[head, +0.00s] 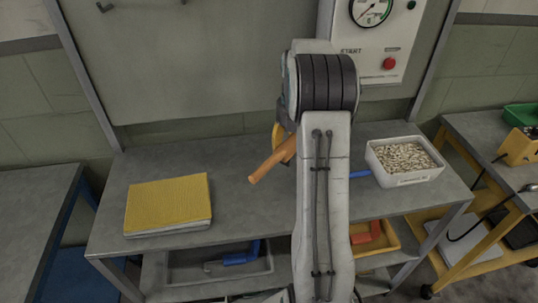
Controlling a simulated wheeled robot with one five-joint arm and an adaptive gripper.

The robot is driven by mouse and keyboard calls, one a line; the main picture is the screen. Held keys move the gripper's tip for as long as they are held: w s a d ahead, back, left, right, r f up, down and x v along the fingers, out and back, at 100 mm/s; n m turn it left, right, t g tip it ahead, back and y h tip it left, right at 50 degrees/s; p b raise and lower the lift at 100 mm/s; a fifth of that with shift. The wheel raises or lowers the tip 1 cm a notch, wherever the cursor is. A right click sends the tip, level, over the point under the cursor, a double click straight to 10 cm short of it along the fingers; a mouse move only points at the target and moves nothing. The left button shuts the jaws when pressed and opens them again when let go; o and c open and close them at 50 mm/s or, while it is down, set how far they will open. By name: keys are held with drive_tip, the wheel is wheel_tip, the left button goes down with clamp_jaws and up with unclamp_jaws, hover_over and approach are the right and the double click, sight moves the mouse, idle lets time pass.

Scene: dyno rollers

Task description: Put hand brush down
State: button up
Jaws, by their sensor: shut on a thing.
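My own arm stands upright in the middle of the head view and hides most of my gripper (279,138). Only a dark and yellow part of it shows at the left edge of the arm. The gripper is shut on the hand brush, whose orange-brown handle (268,166) sticks out down and to the left, tilted, over the workbench (238,205). The rest of the brush is hidden behind my arm. I cannot tell whether the brush touches the bench top.
A yellow-covered pad (168,203) lies on the bench at left. A white bin of small pale pieces (405,159) stands at right, with a blue piece (360,174) beside it. Bare bench lies between pad and handle. A gauge panel (372,45) is behind.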

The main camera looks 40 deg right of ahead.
drive_tip(key=w+a+f+p, duration=0.1)
drive_tip(key=w+a+f, duration=0.1)
drive_tip(key=w, duration=0.1)
drive_tip(key=w+a+p, duration=0.1)
drive_tip(key=shift+w+f+p, duration=0.25)
drive_tip(key=shift+f+p, duration=0.1)
drive_tip(key=shift+f, duration=0.05)
drive_tip(key=shift+w+a+f, duration=0.35)
drive_tip(key=shift+w+f, duration=0.1)
drive_tip(key=shift+f, duration=0.05)
drive_tip(key=shift+s+f+p, duration=0.1)
drive_tip(key=shift+f+p, duration=0.75)
drive_tip(key=shift+p, duration=0.4)
drive_tip(key=shift+f, duration=1.2)
drive_tip(key=shift+f, duration=0.15)
drive_tip(key=o, duration=1.3)
